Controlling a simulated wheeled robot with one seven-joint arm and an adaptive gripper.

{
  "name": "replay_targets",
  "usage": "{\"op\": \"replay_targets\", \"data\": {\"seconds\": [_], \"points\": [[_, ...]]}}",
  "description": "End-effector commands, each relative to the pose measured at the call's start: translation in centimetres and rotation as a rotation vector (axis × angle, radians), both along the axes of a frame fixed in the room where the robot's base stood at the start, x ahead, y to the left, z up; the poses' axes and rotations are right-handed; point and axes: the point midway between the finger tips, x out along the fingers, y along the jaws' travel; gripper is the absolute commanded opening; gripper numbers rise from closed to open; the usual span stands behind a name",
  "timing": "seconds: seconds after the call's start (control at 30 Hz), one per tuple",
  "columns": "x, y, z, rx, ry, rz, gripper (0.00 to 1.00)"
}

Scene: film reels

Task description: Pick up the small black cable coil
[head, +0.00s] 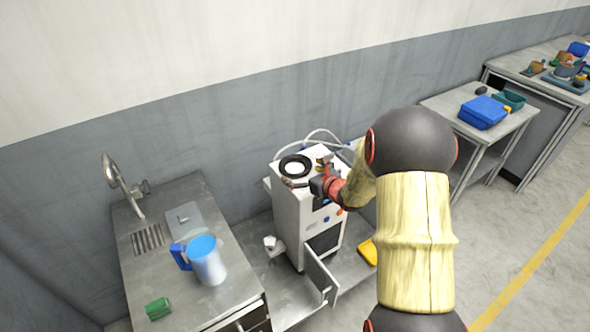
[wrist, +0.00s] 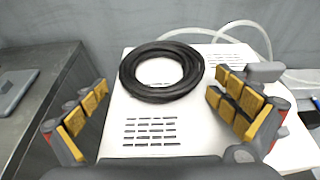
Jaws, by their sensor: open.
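The black cable coil (head: 296,165) lies flat on top of a white machine (head: 289,205) in the head view. In the wrist view the coil (wrist: 161,71) is a thick black ring near the far edge of the machine's white top. My gripper (head: 303,174) is just in front of the coil in the head view. In the wrist view my gripper (wrist: 160,112) has its two yellow-padded fingers wide apart, one at each side, with nothing between them but the white top. The coil is beyond the fingertips and not visibly touched.
A steel sink counter (head: 180,230) stands left, with a blue-and-white jug (head: 207,262) and a green sponge-like block (head: 158,308). Clear hoses (wrist: 245,30) loop behind the machine. Its lower door (head: 321,275) hangs open. Tables with a blue box (head: 482,112) stand right.

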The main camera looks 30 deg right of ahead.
Motion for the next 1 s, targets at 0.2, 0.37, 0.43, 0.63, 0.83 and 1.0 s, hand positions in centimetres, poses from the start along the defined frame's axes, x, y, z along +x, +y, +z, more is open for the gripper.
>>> {"op": "replay_targets", "data": {"seconds": [0.2, 0.37, 0.43, 0.63, 0.83, 1.0], "points": [[0.18, 0.01, -0.04, 0.000, 0.001, 0.000, 1.00], [0.15, 0.02, -0.05, 0.000, 0.001, 0.000, 0.91], [0.14, 0.01, -0.07, 0.000, 0.001, 0.000, 0.87], [0.11, 0.06, -0.18, 0.001, 0.003, 0.001, 0.76], [0.07, 0.10, -0.31, 0.002, 0.005, 0.000, 0.65], [0.04, 0.12, -0.43, 0.003, 0.007, 0.000, 0.55]]}}
